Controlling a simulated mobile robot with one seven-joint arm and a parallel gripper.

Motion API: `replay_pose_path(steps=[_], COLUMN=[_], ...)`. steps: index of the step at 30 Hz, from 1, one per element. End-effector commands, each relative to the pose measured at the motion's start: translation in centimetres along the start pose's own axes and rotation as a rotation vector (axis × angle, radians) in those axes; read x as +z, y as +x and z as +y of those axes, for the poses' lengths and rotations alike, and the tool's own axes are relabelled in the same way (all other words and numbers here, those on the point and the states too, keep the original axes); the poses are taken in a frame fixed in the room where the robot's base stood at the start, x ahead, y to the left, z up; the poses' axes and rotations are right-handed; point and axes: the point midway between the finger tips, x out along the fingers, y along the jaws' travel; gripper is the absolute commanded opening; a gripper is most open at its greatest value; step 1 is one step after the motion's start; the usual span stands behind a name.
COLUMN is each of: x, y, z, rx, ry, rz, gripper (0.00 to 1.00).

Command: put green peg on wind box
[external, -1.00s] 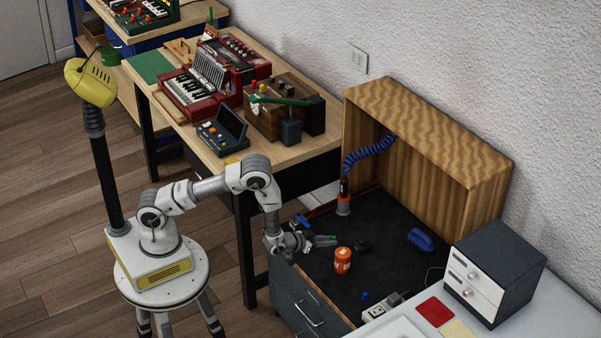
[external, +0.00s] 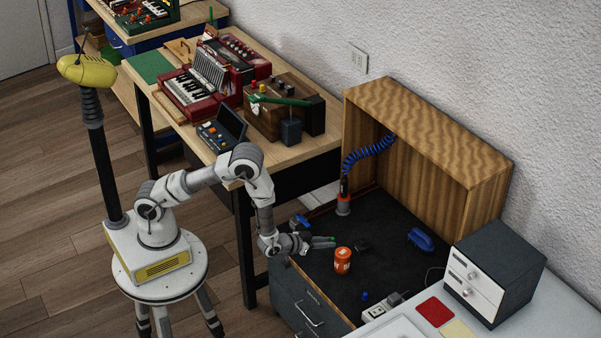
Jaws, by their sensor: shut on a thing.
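A small green piece, seemingly the green peg (external: 330,238), shows at the tips of my gripper (external: 323,242). My gripper is shut on it, low over the black mat (external: 385,285) at the workbench's left side. Most of the peg is hidden by the fingers. A brown wooden box (external: 262,122) with a green bar across it and coloured knobs stands on the wooden table at the back. It may be the wind box, but I cannot tell for sure.
An orange jar (external: 342,260) stands just right of my gripper. A blue clamp-like tool (external: 300,222) lies behind it, and a blue brush (external: 421,239) lies farther right. A soldering-iron-like tool (external: 344,197) stands at the back. The wooden table (external: 192,128) is crowded with instruments.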

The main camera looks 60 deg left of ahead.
Motion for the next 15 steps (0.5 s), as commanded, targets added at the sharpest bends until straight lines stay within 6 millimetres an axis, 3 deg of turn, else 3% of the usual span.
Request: replay_pose_path(steps=[1,8,15], x=[-2.4,-13.0,-23.4], y=[0.4,3.0,4.2], z=[-0.7,-5.5,-13.0], rx=[-0.001,0.027,0.053], ry=[-0.004,0.009,0.023], rz=[0.006,0.01,0.007], gripper=[0.0,0.0,0.0])
